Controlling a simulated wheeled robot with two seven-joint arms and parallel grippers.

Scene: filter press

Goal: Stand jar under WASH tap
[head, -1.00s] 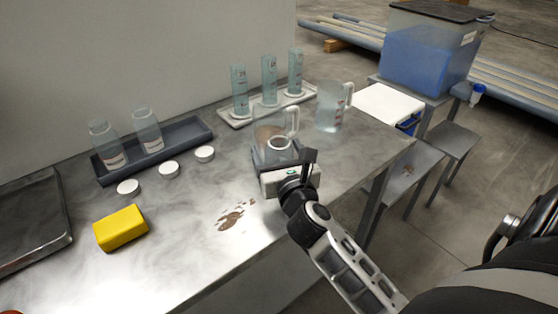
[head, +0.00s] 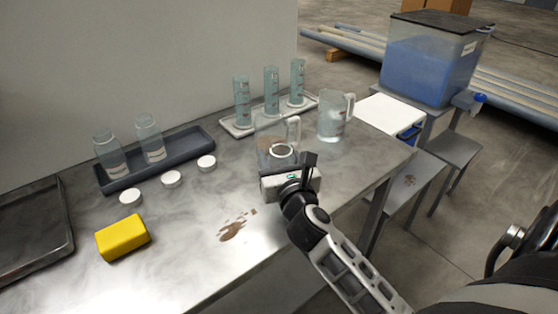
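A clear jar with a white handle (head: 266,134) stands on the steel table, just beyond my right gripper (head: 288,172). One dark finger shows right of the jar; the other is hard to make out, so the grip is unclear. A second clear handled jar (head: 331,123) stands to the right, near the table's far end. A tap with a blue handle (head: 480,98) is on the side of the blue-filled tank (head: 428,68). The tank's label is too small to read. My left gripper is not in view.
A dark tray (head: 186,154) holds two bottles, with white lids (head: 171,179) in front. A light tray (head: 237,129) holds three cylinders. A yellow sponge (head: 123,237) and a brown stain (head: 233,229) are on the table. A low grey stand (head: 453,150) is below the tap.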

